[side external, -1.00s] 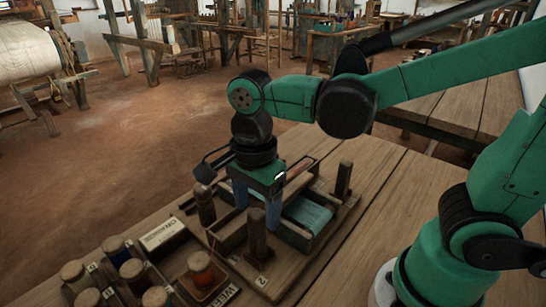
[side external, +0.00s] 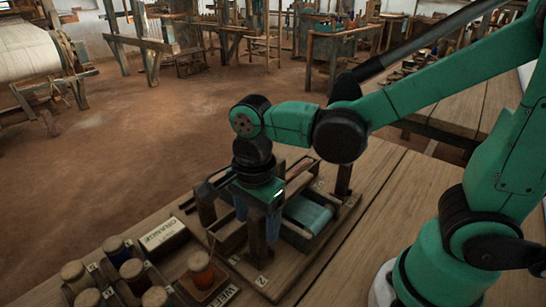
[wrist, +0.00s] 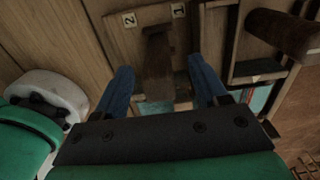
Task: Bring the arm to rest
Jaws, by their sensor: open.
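My gripper (side external: 257,213) points down over the small wooden loom frame (side external: 232,240) on the table in the side external view. Its blue fingers are apart. In the wrist view, my gripper (wrist: 160,88) shows one finger on each side, with a dark wooden post (wrist: 157,65) seen between them. I cannot tell whether the fingers touch the post. Teal cloth (side external: 308,214) lies in the frame, just right of the gripper. My wrist hides part of the frame.
Upright wooden posts (side external: 343,181) rise around the frame, close to my gripper. Several corked spools or jars (side external: 133,272) stand in a rack at the front left, near a label block (side external: 162,235). The table (side external: 385,205) is clear to the right of the frame.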

